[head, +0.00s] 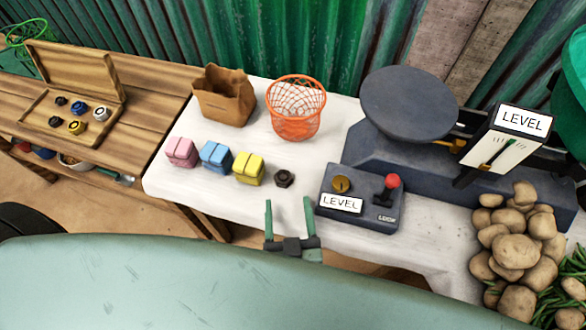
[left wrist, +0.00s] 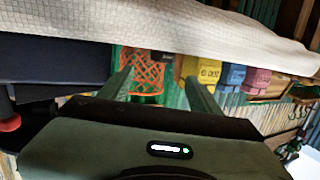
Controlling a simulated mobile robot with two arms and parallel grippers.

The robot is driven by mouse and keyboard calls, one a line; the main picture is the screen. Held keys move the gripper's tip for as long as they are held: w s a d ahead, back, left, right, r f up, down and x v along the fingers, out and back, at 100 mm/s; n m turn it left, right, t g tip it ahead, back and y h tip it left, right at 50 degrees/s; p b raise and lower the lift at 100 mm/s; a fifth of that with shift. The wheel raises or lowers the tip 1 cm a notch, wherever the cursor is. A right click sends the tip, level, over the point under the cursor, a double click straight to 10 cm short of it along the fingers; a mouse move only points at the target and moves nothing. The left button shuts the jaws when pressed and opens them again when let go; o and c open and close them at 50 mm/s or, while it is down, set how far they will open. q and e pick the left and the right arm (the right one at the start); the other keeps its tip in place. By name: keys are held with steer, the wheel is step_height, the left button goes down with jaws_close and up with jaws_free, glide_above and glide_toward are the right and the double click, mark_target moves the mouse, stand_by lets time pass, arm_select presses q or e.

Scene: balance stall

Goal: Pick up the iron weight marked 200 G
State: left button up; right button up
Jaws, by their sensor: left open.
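A small dark hexagonal weight (head: 285,178) lies on the white-covered table, right of the yellow block and left of the control box. It looks like iron, but its marking is too small to read. My left gripper (head: 288,206) is open and empty at the table's front edge, nearer to me than the weight and apart from it. In the left wrist view, which appears upside down, the open fingers (left wrist: 159,78) have nothing between them in grip. My right gripper is not in view.
Pink (head: 182,152), blue (head: 215,156) and yellow (head: 249,169) blocks stand left of the weight. The control box (head: 350,216) with its red-knobbed lever is close on the right. An orange basket (head: 296,106), paper bag (head: 224,97) and scale (head: 408,104) stand behind. Potatoes (head: 515,252) lie far right.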

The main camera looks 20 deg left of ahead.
mark_target(283, 178)
arm_select(q)
steer(key=shift+w+a+r+p, duration=0.15)
steer(key=shift+w+a+p, duration=0.15)
steer(key=shift+w+a, duration=0.3)
steer(key=x, duration=0.1)
steer(key=p+x, duration=0.1)
steer(key=x, duration=0.2)
steer(key=shift+w+d+f+p, duration=0.1)
steer(key=shift+w+f+p, duration=0.25)
steer(key=shift+w+f, duration=0.1)
steer(key=shift+w+a+f, duration=0.2)
steer(key=shift+w, duration=0.1)
jaws_close()
